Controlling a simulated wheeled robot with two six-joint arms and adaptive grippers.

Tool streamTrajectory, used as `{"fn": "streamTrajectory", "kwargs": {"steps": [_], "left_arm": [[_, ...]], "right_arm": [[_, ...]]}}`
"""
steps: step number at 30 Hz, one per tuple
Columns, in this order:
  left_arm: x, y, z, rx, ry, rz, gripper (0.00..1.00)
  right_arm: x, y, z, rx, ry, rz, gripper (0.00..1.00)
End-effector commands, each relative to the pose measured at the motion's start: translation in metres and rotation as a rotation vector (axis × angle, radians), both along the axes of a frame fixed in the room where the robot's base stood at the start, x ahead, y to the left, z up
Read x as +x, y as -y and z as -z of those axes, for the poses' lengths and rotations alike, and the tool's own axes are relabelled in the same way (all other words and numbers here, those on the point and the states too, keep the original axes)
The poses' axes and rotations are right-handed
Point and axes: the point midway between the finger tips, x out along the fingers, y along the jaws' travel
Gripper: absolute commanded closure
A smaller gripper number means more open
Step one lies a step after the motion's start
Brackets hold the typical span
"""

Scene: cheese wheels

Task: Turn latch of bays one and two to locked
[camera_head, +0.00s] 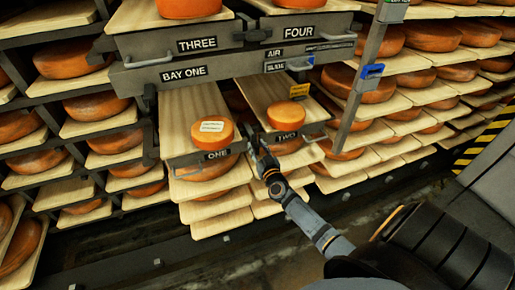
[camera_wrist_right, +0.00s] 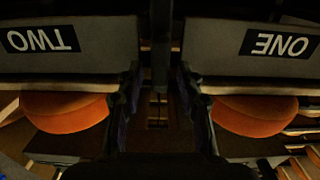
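The shelf labelled ONE (camera_head: 190,105) and the shelf labelled TWO (camera_head: 258,92) stick out side by side under the BAY ONE beam (camera_head: 220,68). My left gripper is out of view.
Shelves THREE (camera_head: 197,44) and FOUR (camera_head: 299,33) are directly above. A grey upright post (camera_head: 359,85) with a blue clip (camera_head: 371,71) stands to the right. Racks of cheese on boards surround the bay. Wire handles project from the shelf fronts. Bare floor lies below.

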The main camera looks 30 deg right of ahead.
Motion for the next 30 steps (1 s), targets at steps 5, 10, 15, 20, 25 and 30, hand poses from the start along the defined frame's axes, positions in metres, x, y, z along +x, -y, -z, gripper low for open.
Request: {"fn": "streamTrajectory", "kwargs": {"steps": [5, 10, 15, 20, 25, 30], "left_arm": [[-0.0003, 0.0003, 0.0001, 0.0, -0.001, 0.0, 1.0], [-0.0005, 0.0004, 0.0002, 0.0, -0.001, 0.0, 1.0], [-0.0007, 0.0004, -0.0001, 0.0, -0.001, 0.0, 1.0], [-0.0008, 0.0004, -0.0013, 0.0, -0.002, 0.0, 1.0], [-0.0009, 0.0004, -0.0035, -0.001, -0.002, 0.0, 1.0], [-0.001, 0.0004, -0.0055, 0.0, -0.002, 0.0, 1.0]], "right_arm": [[-0.0002, 0.0, 0.0001, 0.0, 0.0, 0.0, 0.92], [-0.0003, -0.0001, 0.0001, 0.0, 0.0, 0.0, 1.0], [-0.0003, 0.0, 0.0001, 0.008, 0.002, 0.0, 1.0], [-0.0006, 0.0009, -0.0001, 0.049, 0.012, 0.0, 1.0], [-0.0011, 0.0028, 0.0002, 0.146, 0.034, 0.0, 1.0], [-0.0019, 0.0057, 0.0012, 0.289, 0.067, 0.0, 1.0]]}}
